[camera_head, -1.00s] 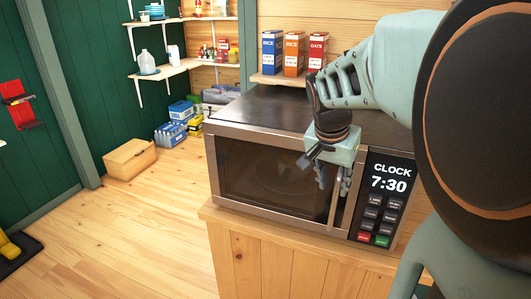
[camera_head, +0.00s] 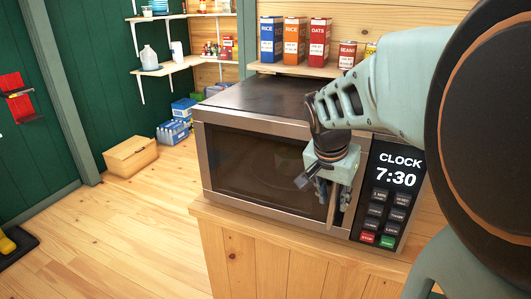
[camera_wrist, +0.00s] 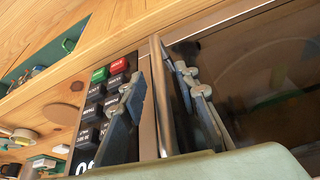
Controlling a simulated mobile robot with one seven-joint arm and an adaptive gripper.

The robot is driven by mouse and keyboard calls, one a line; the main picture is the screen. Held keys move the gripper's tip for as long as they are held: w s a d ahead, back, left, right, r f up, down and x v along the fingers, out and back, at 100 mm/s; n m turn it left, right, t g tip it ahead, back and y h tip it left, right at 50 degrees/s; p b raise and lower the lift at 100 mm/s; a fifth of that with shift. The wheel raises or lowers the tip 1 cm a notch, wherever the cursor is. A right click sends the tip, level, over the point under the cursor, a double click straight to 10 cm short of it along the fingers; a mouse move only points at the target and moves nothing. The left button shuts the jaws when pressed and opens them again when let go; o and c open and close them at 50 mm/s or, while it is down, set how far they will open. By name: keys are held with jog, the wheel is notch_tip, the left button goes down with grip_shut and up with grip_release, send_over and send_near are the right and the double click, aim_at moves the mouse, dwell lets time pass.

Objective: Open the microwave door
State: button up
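The microwave (camera_head: 265,108) stands on a wooden counter, its dark-windowed door (camera_head: 260,165) shut. Its vertical metal handle (camera_head: 339,210) is at the door's right edge, beside the clock and button panel (camera_head: 392,195). My gripper (camera_head: 327,200) is in front of the handle and hides its upper part in the head view. In the wrist view, the handle (camera_wrist: 164,95) runs between the two fingers of my gripper (camera_wrist: 158,98), which are apart on either side of it. A gap shows between the left finger and the handle. Whether the right finger touches it, I cannot tell.
Blue, orange and red boxes (camera_head: 295,40) and cans stand on a shelf behind the microwave. The counter (camera_head: 250,235) has a narrow front edge. Open wooden floor (camera_head: 110,230) lies to the left, with a wooden box (camera_head: 131,155) and blue packs near the green wall.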

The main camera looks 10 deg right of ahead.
jog(key=shift+w+d+f, duration=0.1)
jog(key=shift+w+f, duration=0.05)
jog(key=shift+f, duration=0.3)
grip_shut()
